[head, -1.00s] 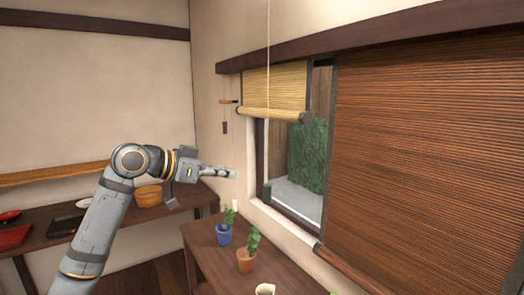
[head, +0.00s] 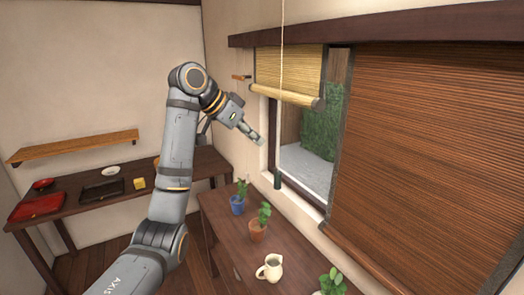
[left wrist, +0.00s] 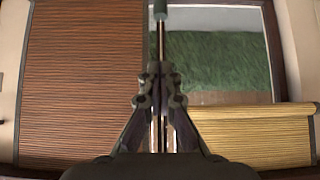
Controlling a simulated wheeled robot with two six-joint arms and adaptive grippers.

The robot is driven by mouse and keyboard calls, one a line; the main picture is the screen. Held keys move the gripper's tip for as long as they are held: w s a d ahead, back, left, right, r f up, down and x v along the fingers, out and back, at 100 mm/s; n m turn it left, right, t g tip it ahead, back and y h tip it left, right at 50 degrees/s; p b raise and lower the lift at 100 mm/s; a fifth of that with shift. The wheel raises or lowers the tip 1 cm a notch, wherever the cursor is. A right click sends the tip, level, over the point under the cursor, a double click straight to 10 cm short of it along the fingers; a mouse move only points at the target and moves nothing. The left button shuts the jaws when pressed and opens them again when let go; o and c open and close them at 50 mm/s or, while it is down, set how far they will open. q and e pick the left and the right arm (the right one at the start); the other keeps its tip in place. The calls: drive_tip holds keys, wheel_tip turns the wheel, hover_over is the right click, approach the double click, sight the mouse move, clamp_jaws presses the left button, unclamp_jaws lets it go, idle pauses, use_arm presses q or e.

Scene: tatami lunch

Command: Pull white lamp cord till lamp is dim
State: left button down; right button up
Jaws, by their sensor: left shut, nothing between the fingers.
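The white cord (head: 282,60) hangs straight down from above the picture in the head view, in front of the window. A dark green pull (head: 277,180) is at its lower end. My left gripper (head: 260,140) points right and down, shut and empty, a little left of the cord and above the pull. In the left wrist view a greenish pull end (left wrist: 160,12) shows at the top, past my shut fingers (left wrist: 160,75); whether they touch the cord I cannot tell. The lamp is out of view. My right gripper is not in view.
A dark table (head: 226,222) under the window holds a blue-potted plant (head: 238,203), an orange-potted plant (head: 258,230) and a cream jug (head: 271,268).

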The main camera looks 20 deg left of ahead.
use_arm(q)
drive_tip(key=p, duration=0.3)
hover_over(275, 179)
wheel_tip(275, 179, down, 5)
drive_tip(key=f, duration=0.1)
drive_tip(key=f+p, duration=0.1)
drive_tip(key=f, duration=0.3)
drive_tip(key=shift+s+a+p, duration=0.2)
drive_tip(key=shift+a+p, duration=0.1)
wheel_tip(275, 179, down, 4)
drive_tip(key=shift+f+b, duration=0.1)
drive_tip(key=shift+b, duration=0.75)
drive_tip(key=shift+s, duration=0.1)
